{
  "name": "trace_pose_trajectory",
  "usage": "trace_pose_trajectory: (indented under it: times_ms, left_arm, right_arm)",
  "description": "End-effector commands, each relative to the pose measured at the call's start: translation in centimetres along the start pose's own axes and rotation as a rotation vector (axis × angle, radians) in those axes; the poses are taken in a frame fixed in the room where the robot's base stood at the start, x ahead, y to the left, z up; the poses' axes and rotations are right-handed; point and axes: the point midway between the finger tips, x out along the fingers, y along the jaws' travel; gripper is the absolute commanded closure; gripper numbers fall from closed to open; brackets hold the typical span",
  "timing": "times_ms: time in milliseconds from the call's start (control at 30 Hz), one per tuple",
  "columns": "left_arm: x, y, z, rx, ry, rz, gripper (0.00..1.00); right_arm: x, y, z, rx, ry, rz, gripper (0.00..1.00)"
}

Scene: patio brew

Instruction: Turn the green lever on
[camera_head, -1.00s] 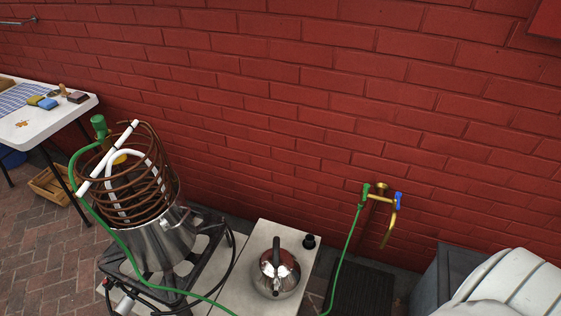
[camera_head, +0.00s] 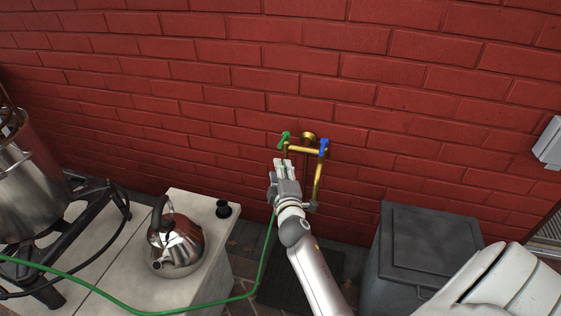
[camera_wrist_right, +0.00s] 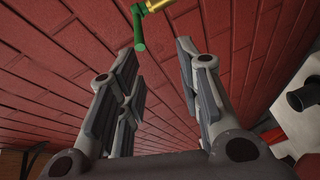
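The green lever (camera_head: 285,139) sits on the left branch of the brass tap (camera_head: 305,149) on the red brick wall. It also shows in the right wrist view (camera_wrist_right: 139,28), beyond and between my fingers near the top edge. A blue lever (camera_head: 323,147) is on the tap's right branch. My right gripper (camera_head: 283,164) is just below the green lever in the head view. In the wrist view its fingers (camera_wrist_right: 158,55) are spread apart with nothing between them, and a gap shows to the lever. My left gripper is not in view.
A steel kettle (camera_head: 176,243) stands on the pale counter (camera_head: 212,262) left of my right arm. A green hose (camera_head: 262,262) hangs below the tap. A grey lidded bin (camera_head: 425,250) is at right, and a metal pot (camera_head: 28,195) is at far left.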

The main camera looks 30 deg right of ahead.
Motion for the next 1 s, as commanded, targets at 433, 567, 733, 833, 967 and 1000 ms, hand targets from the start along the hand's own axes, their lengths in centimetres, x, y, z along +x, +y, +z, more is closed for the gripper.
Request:
trace_pose_trajectory:
  times_ms: [433,567,733,833,967,1000]
  left_arm:
    - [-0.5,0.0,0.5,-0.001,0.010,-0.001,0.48]
    - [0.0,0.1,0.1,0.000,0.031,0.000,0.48]
    - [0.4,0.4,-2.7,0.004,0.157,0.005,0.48]
    - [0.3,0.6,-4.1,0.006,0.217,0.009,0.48]
    - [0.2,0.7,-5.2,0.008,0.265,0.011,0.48]
    - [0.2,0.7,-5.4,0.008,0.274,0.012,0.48]
  right_arm:
    - [3.9,2.4,0.6,-0.036,-0.016,0.072,0.67]
    - [6.6,2.5,0.7,-0.036,-0.017,0.070,0.67]
    - [9.2,2.6,0.7,-0.035,-0.016,0.069,0.67]
    - [10.1,2.7,0.7,-0.035,-0.016,0.069,0.67]
    - [10.8,2.8,0.7,-0.035,-0.016,0.068,0.67]
    - [10.9,2.8,0.7,-0.035,-0.016,0.068,0.67]
